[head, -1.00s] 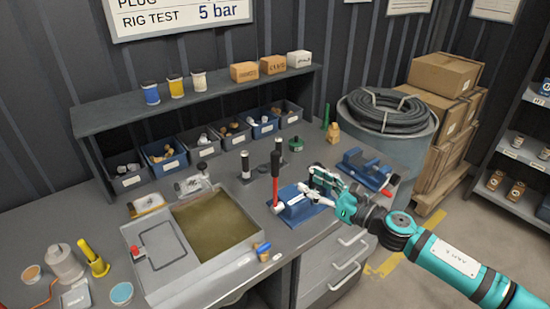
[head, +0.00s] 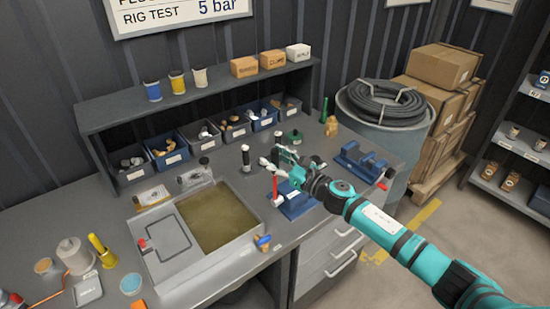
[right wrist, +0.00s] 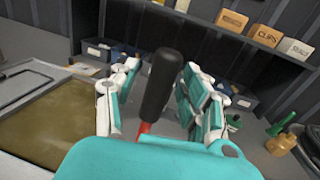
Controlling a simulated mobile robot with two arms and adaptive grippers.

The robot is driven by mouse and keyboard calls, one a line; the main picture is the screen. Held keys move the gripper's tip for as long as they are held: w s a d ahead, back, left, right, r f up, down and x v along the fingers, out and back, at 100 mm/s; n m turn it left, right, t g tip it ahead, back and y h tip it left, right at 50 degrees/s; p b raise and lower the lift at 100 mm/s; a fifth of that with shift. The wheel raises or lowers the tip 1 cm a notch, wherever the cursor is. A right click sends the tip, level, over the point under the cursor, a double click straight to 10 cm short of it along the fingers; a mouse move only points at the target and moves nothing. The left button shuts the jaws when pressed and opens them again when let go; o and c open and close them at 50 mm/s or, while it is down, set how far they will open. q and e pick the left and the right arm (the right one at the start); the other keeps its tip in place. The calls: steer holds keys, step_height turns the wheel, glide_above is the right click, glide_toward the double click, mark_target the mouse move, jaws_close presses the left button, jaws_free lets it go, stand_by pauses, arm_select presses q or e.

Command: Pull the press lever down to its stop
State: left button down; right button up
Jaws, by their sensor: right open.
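The press lever (head: 276,188) is a red rod with a black grip, standing roughly upright at the blue press (head: 298,206) on the bench. My right gripper (head: 274,160) is at the lever's upper end in the head view and partly hides its grip. In the right wrist view the black grip (right wrist: 160,85) stands between the two open fingers of the right gripper (right wrist: 160,70). A gap shows on both sides of the grip. The red rod below it is mostly hidden by my gripper body. My left gripper is not in view.
A grey tray (head: 160,277) with an olive-brown surface lies left of the press. A second blue fixture (head: 362,160) stands to the right. Several small bins line the back under a shelf (head: 205,91). A green-based item (head: 294,137) stands behind my right gripper.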

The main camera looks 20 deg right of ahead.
jaws_close()
